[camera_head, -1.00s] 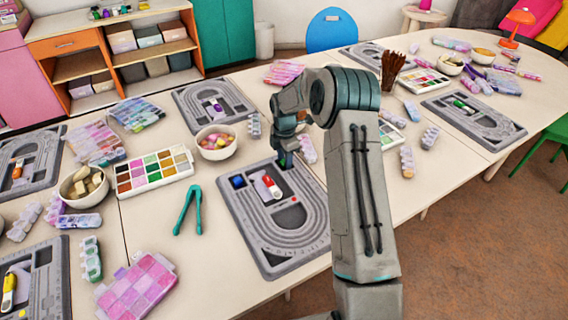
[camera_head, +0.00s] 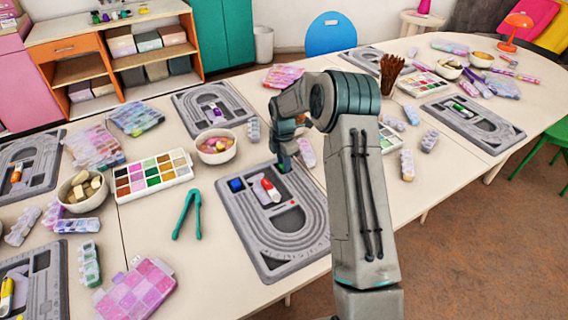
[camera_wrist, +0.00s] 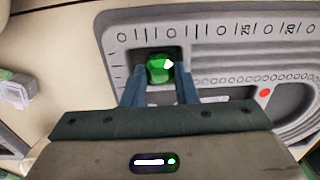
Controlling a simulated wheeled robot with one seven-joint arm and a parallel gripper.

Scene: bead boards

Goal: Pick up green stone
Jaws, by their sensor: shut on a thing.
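The green stone (camera_wrist: 160,68) is shiny and faceted. In the wrist view it sits between my two fingertips, over a dark square compartment at the corner of the grey bead board (camera_wrist: 205,42). My gripper (camera_wrist: 161,80) is shut on it, one finger at each side. In the head view my gripper (camera_head: 283,163) reaches down to the far right corner of the same board (camera_head: 245,217), and only a small bit of green shows there. I cannot tell whether the stone still touches the compartment floor.
A blue stone (camera_head: 236,184) lies in the board's far left corner, with a red-and-white tool (camera_head: 271,190) between. A small red bead (camera_head: 292,202) is near. A paint palette (camera_head: 152,175), teal tweezers (camera_head: 187,212) and a bead bowl (camera_head: 216,147) stand to the left.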

